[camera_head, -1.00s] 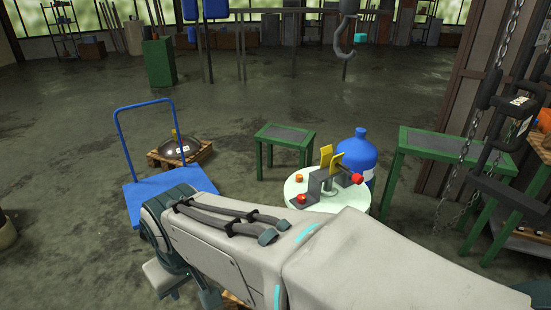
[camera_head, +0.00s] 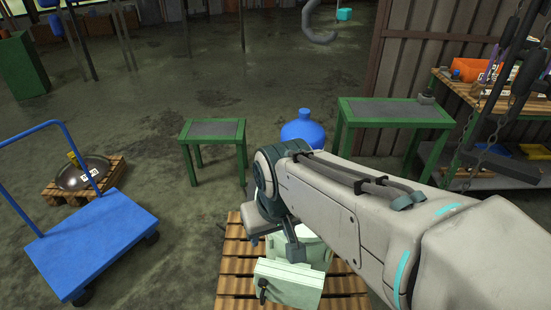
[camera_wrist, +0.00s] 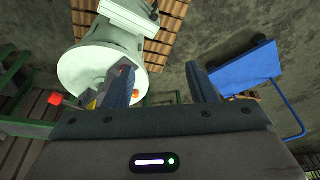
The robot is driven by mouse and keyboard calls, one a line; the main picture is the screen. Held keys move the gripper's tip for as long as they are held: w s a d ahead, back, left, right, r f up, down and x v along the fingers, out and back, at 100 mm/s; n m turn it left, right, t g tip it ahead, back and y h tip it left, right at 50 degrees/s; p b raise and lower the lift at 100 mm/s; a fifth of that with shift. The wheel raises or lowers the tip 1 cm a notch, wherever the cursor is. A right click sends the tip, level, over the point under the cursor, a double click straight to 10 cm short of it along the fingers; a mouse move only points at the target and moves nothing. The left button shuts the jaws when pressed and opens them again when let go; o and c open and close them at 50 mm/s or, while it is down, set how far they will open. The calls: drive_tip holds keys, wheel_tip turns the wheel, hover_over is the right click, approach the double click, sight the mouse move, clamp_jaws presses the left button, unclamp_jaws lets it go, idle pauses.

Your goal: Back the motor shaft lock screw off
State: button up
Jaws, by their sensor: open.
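The pale green motor (camera_head: 312,250) stands on a wooden pallet, its box-like housing (camera_head: 288,287) facing me. In the wrist view the motor (camera_wrist: 88,70) is at the upper left, with its round flange end toward the camera. A red knob (camera_wrist: 55,99) sticks out at the left of the flange, and yellow and orange-red parts show near its middle, partly behind a finger. I cannot tell which part is the lock screw. My gripper (camera_wrist: 161,80) is open and empty, its left finger overlapping the flange in the picture. In the head view my arm hides the motor's top.
A blue trolley (camera_head: 95,243) stands at the left, and it also shows in the wrist view (camera_wrist: 245,68). Two green tables (camera_head: 212,130) (camera_head: 395,112) and a blue bottle (camera_head: 303,130) stand behind the motor. The pallet (camera_head: 232,268) is under it. Chains (camera_head: 490,125) hang at the right.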

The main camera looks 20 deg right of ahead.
drive_tip(key=w+d+m+g+y+p, duration=0.1)
drive_tip(key=w+d+m, duration=0.2)
drive_tip(key=w+m, duration=0.55)
drive_tip(key=w+d+m+g+y+p, duration=0.1)
drive_tip(key=w+d+m, duration=0.3)
drive_tip(key=w, duration=0.7)
drive_tip(key=w+d+f+m+p, duration=0.1)
drive_tip(key=w+d+f+m, duration=0.2)
drive_tip(key=w+m, duration=0.25)
drive_tip(key=w+d+f+m+p, duration=0.1)
drive_tip(key=w+d+f+m, duration=0.1)
drive_tip(key=w+f+m, duration=0.3)
drive_tip(key=w+d+f+m+h+p, duration=0.1)
drive_tip(key=w+d+f+m+h, duration=0.15)
drive_tip(key=w+f+m, duration=0.45)
drive_tip(key=shift+n+g+y, duration=0.25)
drive_tip(key=shift+n+g, duration=0.15)
drive_tip(key=shift+n, duration=0.5)
drive_tip(key=f+p, duration=0.1)
drive_tip(key=f, duration=0.3)
drive_tip(key=w+f+p, duration=0.1)
drive_tip(key=f, duration=0.4)
drive_tip(key=w+f+p, duration=0.1)
drive_tip(key=f, duration=0.3)
drive_tip(key=shift+w+d+f, duration=0.1)
drive_tip(key=shift+w+f, duration=0.1)
drive_tip(key=shift+f, duration=0.1)
